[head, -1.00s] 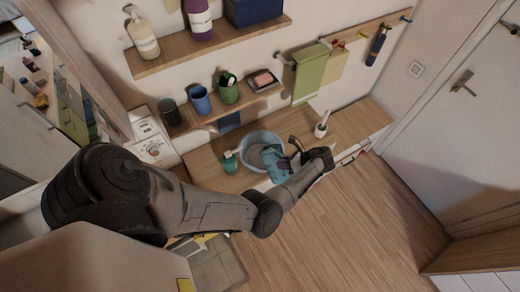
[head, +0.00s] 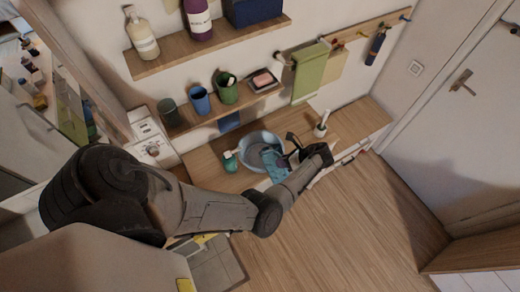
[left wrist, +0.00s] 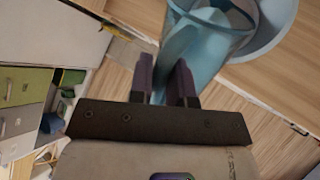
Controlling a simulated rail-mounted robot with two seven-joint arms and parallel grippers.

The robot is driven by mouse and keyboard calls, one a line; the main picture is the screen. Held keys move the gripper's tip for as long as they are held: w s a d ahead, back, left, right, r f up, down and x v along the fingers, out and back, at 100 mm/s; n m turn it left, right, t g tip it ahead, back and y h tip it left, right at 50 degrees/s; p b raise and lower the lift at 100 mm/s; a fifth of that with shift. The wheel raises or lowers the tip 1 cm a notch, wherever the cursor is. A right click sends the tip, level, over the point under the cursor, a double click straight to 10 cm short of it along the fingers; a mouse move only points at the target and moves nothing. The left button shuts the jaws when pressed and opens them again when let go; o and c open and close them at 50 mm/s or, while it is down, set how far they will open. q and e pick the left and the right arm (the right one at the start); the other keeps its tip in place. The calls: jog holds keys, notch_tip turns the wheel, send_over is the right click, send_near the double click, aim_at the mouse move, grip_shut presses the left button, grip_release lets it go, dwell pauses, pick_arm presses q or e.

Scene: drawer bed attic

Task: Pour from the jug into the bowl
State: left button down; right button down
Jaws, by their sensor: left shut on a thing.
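The translucent blue jug (head: 274,168) is tilted, with its upper part over the near right side of the bowl. The light blue bowl (head: 245,143) stands on the wooden counter. My left gripper (head: 298,158) is to the right of the bowl and shut on the jug. In the left wrist view the fingers (left wrist: 168,85) close on the jug's handle side, with the jug (left wrist: 195,45) beyond them. The bowl (left wrist: 284,30) shows behind the jug at the upper right. I cannot tell whether liquid is leaving the jug. My right gripper is not in view.
A green bottle (head: 230,161) stands close to the bowl's left side. A white holder with a brush (head: 320,129) stands to the right. A low shelf (head: 222,112) with cups is above the counter. The counter's right end (head: 365,118) is clear.

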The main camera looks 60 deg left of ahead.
aim_at(278, 154)
pick_arm(q)
jog(key=shift+a, duration=0.2)
dwell(0.8)
jog(key=shift+a+r+h, duration=0.15)
jog(key=shift+a+h, duration=0.05)
jog(key=shift+h, duration=0.2)
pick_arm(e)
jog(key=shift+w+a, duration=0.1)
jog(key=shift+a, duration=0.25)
pick_arm(q)
jog(key=shift+a, duration=0.15)
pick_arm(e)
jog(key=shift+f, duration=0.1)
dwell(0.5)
pick_arm(q)
jog(key=shift+a+m+h, duration=0.2)
jog(key=shift+m+h, duration=0.1)
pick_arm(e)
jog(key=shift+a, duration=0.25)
pick_arm(q)
jog(key=shift+s+a+b, duration=0.1)
jog(key=shift+a+b, duration=0.1)
jog(key=shift+b, duration=0.1)
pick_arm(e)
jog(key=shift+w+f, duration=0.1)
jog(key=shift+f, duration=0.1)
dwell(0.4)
